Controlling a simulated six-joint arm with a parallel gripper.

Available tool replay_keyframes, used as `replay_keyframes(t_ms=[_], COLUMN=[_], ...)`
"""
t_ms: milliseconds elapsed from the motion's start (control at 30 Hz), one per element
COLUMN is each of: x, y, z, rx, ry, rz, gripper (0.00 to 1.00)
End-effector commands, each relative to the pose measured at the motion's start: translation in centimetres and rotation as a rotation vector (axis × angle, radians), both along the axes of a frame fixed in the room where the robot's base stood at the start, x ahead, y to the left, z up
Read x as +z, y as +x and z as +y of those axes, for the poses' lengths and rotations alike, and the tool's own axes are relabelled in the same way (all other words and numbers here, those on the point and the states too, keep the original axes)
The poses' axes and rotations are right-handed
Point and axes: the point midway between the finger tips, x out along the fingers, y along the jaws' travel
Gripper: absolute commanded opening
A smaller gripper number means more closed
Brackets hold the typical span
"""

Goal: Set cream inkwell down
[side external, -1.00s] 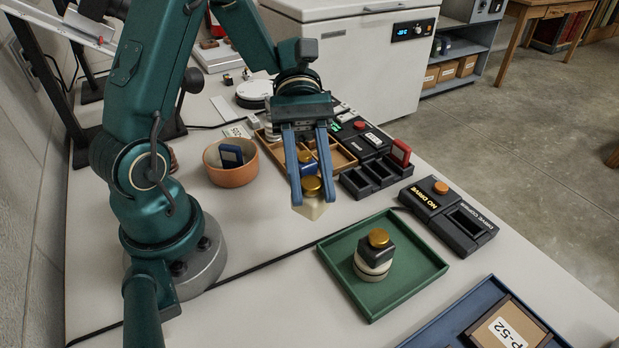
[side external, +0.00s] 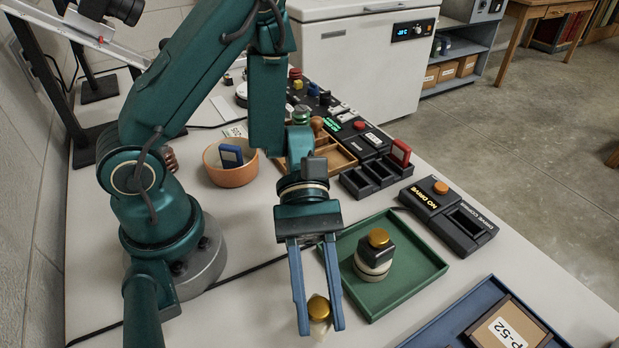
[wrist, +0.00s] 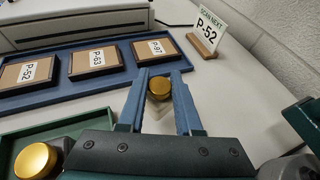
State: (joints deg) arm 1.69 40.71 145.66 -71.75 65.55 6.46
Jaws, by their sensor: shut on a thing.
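The cream inkwell (side external: 320,327) has a gold cap (side external: 318,307) and sits between the blue fingers of my gripper (side external: 320,329), which is shut on it. In the side view it is over the pale table, just left of the green tray's near corner. Whether its base touches the table cannot be told. In the wrist view its gold cap (wrist: 160,87) shows between the fingertips, with a little of the cream body (wrist: 157,108) below.
The green tray (side external: 424,265) holds a black inkwell (side external: 375,253) with a gold cap, on pale round pieces. A blue tray (wrist: 62,97) holds labelled boxes. A sign reading P-52 (wrist: 209,30) stands beyond. Bare table (side external: 250,310) lies left of my gripper.

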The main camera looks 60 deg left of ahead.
Motion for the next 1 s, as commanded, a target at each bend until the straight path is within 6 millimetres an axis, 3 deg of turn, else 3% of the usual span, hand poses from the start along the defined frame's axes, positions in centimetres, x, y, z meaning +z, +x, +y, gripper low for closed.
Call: replay_keyframes(t_ms=[300, 700, 733, 800, 1000], x=[-3.1, -3.5, -3.4, -3.4, -3.4], y=[0.0, 0.0, 0.0, 0.0, 0.0], z=[0.0, 0.0, 0.0, 0.0, 0.0], rx=[0.0, 0.0, 0.0, 0.0, 0.0], ry=[0.0, -0.001, 0.0, 0.0, 0.0], rz=[0.002, 0.001, 0.0, 0.0, 0.0], gripper=[0.0, 0.0, 0.45, 0.63, 0.63])
